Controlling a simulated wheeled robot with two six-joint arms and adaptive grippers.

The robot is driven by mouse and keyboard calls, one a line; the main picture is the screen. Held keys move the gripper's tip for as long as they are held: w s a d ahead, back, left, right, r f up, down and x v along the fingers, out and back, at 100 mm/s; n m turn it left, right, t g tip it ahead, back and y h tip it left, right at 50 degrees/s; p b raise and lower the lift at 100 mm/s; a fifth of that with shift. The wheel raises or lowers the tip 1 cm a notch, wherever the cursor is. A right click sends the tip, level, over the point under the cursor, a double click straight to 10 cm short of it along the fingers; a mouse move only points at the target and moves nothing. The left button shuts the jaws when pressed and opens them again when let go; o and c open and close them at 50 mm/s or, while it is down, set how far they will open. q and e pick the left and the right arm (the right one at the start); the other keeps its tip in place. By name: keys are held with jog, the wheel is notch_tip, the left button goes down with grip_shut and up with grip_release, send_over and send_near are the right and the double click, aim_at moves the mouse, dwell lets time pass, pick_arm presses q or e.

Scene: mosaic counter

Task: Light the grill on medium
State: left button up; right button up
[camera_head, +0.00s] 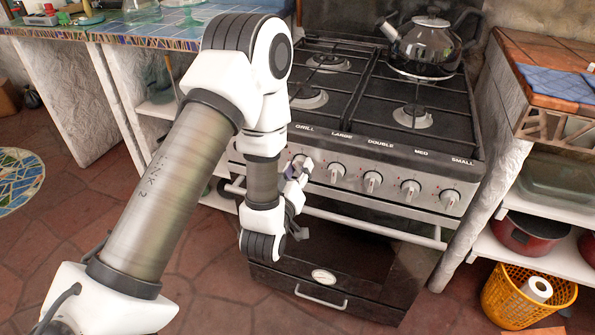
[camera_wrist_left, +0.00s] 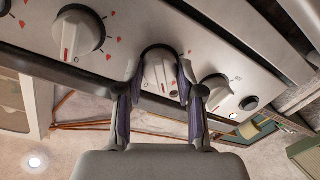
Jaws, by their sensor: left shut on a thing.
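The grill knob is the round metal knob under the word GRILL at the left part of the stove's front panel. In the head view it is largely covered by my left gripper (camera_head: 300,168). In the left wrist view the two fingers (camera_wrist_left: 160,98) stand on either side of the grill knob (camera_wrist_left: 156,72) and are shut on it. A zero mark and red marks show beside the knob. How far it is turned is hard to tell. The stove (camera_head: 432,147) shows the label GRILL above this knob. My right gripper is not in view.
More knobs, such as the large-burner knob (camera_head: 337,173), sit to the right. The oven rail (camera_head: 390,232) runs below them. A black kettle (camera_head: 428,45) stands on the back right burner. A yellow basket (camera_head: 515,300) is at the lower right.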

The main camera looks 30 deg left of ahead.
pick_arm(q)
jog(key=n+b, duration=0.2)
jog(key=n, duration=0.4)
jog(key=shift+h, duration=0.4)
jog(key=n+b, duration=0.2)
jog(key=n, duration=0.3)
jog(key=shift+h, duration=0.3)
jog(key=shift+a+r+n, duration=0.1)
jog(key=shift+n, duration=0.3)
jog(key=o, duration=1.2)
jog(key=shift+w, duration=0.1)
jog(key=shift+c, duration=0.2)
